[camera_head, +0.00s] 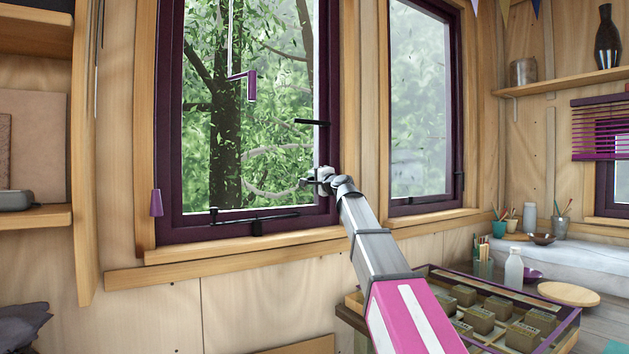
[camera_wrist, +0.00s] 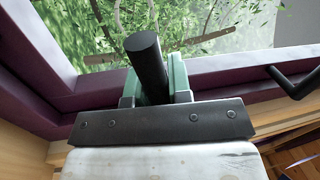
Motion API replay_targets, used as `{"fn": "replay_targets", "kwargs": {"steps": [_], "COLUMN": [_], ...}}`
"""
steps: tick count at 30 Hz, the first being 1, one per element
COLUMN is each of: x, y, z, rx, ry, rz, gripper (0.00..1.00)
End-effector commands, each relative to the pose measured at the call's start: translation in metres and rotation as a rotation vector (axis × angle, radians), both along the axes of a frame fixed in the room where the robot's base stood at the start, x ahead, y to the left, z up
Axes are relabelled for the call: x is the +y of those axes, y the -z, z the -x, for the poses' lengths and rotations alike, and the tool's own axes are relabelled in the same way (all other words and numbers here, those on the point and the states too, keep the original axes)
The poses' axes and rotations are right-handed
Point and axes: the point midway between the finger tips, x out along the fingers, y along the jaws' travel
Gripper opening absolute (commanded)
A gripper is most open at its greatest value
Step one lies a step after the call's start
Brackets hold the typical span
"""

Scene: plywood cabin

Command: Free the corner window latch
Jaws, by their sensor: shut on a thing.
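My gripper (camera_head: 318,182) is at the lower right corner of the left window (camera_head: 245,110), against its dark purple frame. In the wrist view my gripper (camera_wrist: 157,85) has its greenish fingers shut on a black rounded bar, which looks like a latch handle (camera_wrist: 147,65). Another black handle (camera_head: 312,122) juts left from the same frame side, above my gripper. The left window looks closed in its frame, though its seal is too small to tell.
A black stay bar (camera_head: 257,222) runs along the left window's bottom. A second window (camera_head: 425,105) stands to the right. A glass-topped case of small boxes (camera_head: 480,315), a white bottle (camera_head: 514,268) and a wooden plate (camera_head: 568,294) lie below right. Shelves (camera_head: 38,215) stand left.

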Motion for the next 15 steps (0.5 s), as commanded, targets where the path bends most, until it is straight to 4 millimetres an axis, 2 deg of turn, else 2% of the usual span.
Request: {"fn": "replay_targets", "kwargs": {"steps": [14,15], "x": [-0.0007,-0.0007], "y": [-0.0011,-0.0011], "z": [0.0001,0.0001], "rx": [0.010,0.009], "ry": [0.001,0.001], "rz": [-0.018,-0.017], "gripper": [0.00,0.29]}}
